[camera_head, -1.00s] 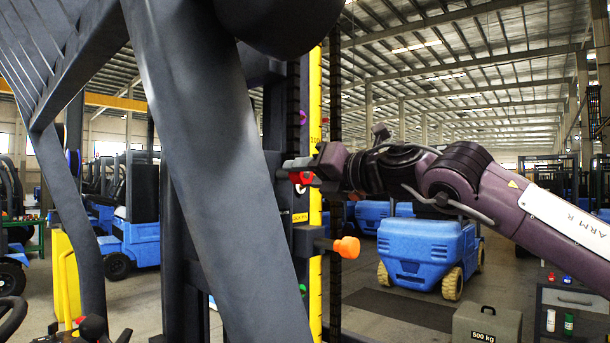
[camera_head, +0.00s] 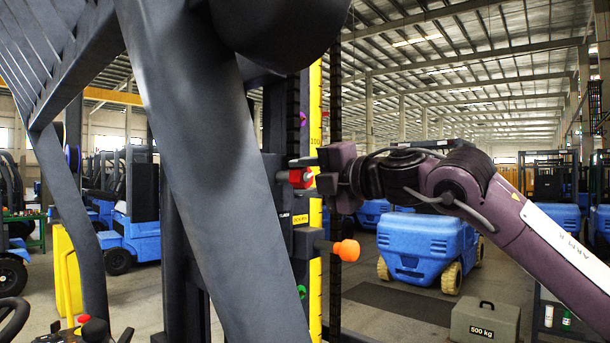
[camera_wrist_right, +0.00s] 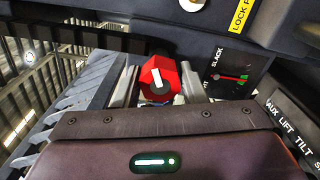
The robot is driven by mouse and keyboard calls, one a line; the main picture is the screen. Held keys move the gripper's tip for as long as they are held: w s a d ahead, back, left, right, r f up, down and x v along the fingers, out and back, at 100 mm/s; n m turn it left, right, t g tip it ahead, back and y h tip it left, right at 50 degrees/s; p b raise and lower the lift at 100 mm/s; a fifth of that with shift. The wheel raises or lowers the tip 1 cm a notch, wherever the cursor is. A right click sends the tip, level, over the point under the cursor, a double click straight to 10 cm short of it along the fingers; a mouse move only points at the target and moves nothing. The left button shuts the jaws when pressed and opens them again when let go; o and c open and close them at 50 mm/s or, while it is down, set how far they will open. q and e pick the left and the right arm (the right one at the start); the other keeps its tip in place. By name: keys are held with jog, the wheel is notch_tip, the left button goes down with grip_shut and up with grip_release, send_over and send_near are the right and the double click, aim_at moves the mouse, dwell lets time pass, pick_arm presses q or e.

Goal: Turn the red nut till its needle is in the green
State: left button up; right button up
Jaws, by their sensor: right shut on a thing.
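The red nut (camera_head: 298,178) is on the dark mast of the truck beside the yellow strip. The gauge (camera_wrist_right: 228,78) is right of the nut in the wrist view, with "SLACK" at one end and the other label partly hidden. It shows red and green, but the needle's exact place is too small to tell. My left gripper is not in view.
An orange knob (camera_head: 347,249) sticks out below the nut. A yellow "LOCK" label (camera_wrist_right: 242,14) is above the gauge. A 500 kg weight (camera_head: 485,322) stands on the floor at right. A broad dark beam crosses the left of the head view.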

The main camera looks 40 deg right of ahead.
dwell(0.4)
jog(key=o, duration=1)
jog(key=shift+s+f+b, duration=0.1)
jog(key=shift+s+b, duration=0.2)
jog(key=shift+b, duration=0.05)
jog(key=s+b, duration=0.1)
jog(key=s, duration=0.1)
jog(key=s+b, duration=0.1)
jog(key=s, duration=0.1)
jog(key=s+b, duration=0.2)
jog(key=s, duration=0.1)
jog(key=shift+s+d, duration=0.1)
jog(key=shift+d, duration=0.3)
